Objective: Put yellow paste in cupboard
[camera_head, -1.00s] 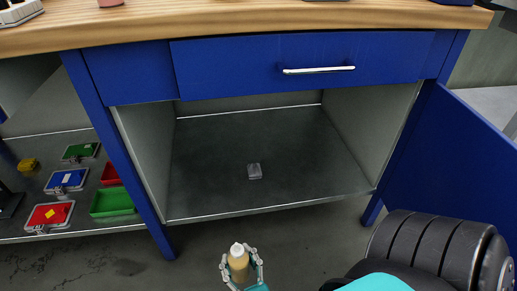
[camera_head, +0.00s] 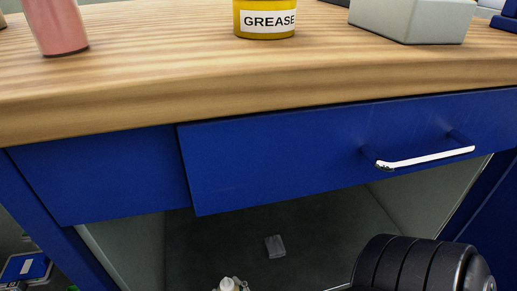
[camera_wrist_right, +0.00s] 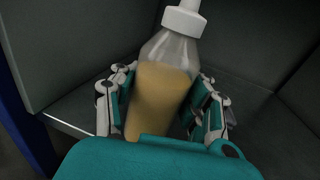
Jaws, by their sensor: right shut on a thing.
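The yellow paste is a clear bottle with yellow-tan contents and a white cap. It fills the middle of the right wrist view (camera_wrist_right: 160,95), and its white top shows at the bottom edge of the head view (camera_head: 227,285). My right gripper (camera_wrist_right: 165,100) is shut around the bottle, with fingers on both sides, and holds it roughly upright. The open cupboard (camera_head: 330,235) is below the blue drawer, and its grey walls and floor lie behind the bottle in the wrist view. Whether the bottle touches the floor cannot be told. My left gripper is not in view.
A small grey block (camera_head: 275,246) lies on the cupboard floor. The blue drawer (camera_head: 290,150) with a metal handle (camera_head: 425,158) overhangs the opening. A yellow grease tub (camera_head: 265,18), a pink bottle (camera_head: 55,25) and a grey box (camera_head: 412,18) stand on the wooden bench top (camera_head: 180,65).

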